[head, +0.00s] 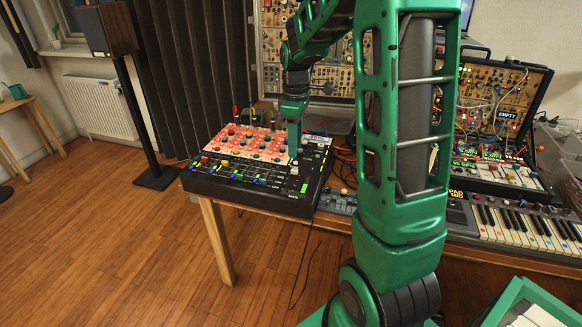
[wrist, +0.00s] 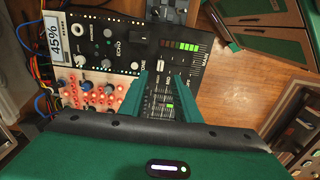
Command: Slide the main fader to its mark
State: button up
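The mixer (head: 232,186) is a black console with a red knob panel at the table's left end. A pale cap (head: 293,169), possibly the main fader's, shows near its right front, but I cannot read its label or make out a mark. My gripper (head: 293,151) points down over the right part of the mixer. In the wrist view my gripper (wrist: 162,76) has its two green fingers apart, with nothing clearly held between them. I cannot tell whether the fingertips touch the panel.
A lit green level meter (wrist: 186,45) is beside the fingers on the black panel. Red knobs (head: 245,139) stand close on the left. A keyboard (head: 525,226) and a patch-cabled synth case (head: 500,105) are at right. Wooden floor (head: 110,240) is clear at front left.

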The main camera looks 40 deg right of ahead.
aim_at(295, 170)
notch_tip(295, 170, down, 8)
jog(key=shift+f, duration=0.1)
jog(key=shift+c, duration=0.6)
grip_shut()
